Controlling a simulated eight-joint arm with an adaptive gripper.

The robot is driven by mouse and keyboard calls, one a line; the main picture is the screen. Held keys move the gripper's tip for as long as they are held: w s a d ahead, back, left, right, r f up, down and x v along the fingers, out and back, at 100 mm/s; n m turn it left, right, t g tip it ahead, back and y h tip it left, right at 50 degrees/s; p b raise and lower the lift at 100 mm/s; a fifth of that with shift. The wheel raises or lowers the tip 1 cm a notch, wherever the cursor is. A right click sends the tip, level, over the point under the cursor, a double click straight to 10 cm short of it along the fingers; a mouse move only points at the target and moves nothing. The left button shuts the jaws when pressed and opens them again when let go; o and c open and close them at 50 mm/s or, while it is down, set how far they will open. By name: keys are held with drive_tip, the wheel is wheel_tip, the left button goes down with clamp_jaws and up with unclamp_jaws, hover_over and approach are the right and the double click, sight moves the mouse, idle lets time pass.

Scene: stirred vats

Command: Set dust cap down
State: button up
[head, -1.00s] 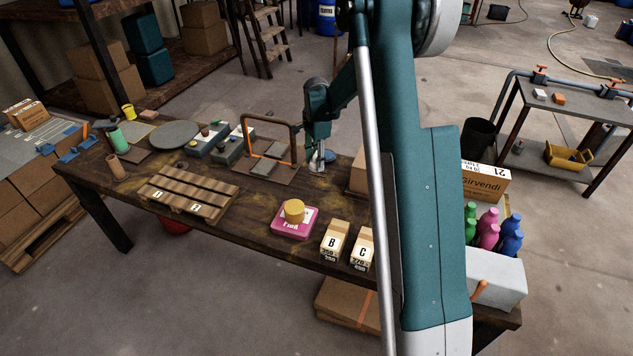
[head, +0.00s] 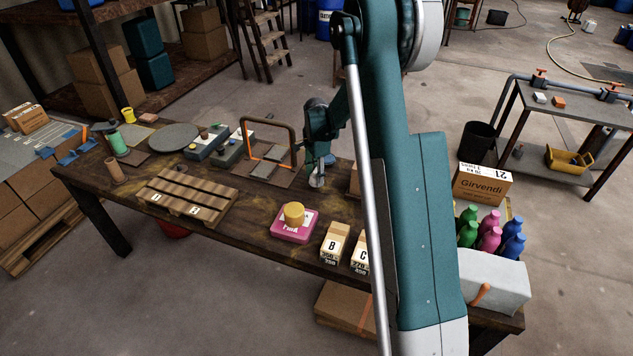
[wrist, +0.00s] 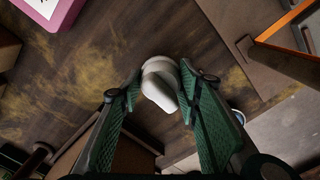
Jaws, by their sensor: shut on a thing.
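The dust cap (wrist: 160,82) is a pale grey-white rounded piece between the fingertips of my gripper (wrist: 158,90) in the wrist view. My gripper is shut on it. In the head view my gripper (head: 317,178) is over the dark wooden table (head: 235,220), right of the plate with the orange-edged frame. The cap shows there only as a small pale shape at the fingertips. Wood lies below it in the wrist view; I cannot tell whether the cap touches the table.
A pink scale (head: 293,226) with a yellow round piece on it stands front left of my gripper. Cartons B (head: 335,243) and C (head: 361,252) stand near the front edge. The frame (head: 268,140) stands close on the left. Bare wood lies between frame and scale.

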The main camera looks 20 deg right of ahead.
sight(316, 169)
drive_tip(key=shift+f, duration=1.25)
drive_tip(key=shift+f+b, duration=0.1)
drive_tip(key=shift+b, duration=0.2)
drive_tip(key=o, duration=0.9)
drive_tip(key=shift+c, duration=0.2)
wheel_tip(316, 169, up, 12)
drive_tip(key=shift+r+p, duration=0.15)
drive_tip(key=shift+p, duration=1.05)
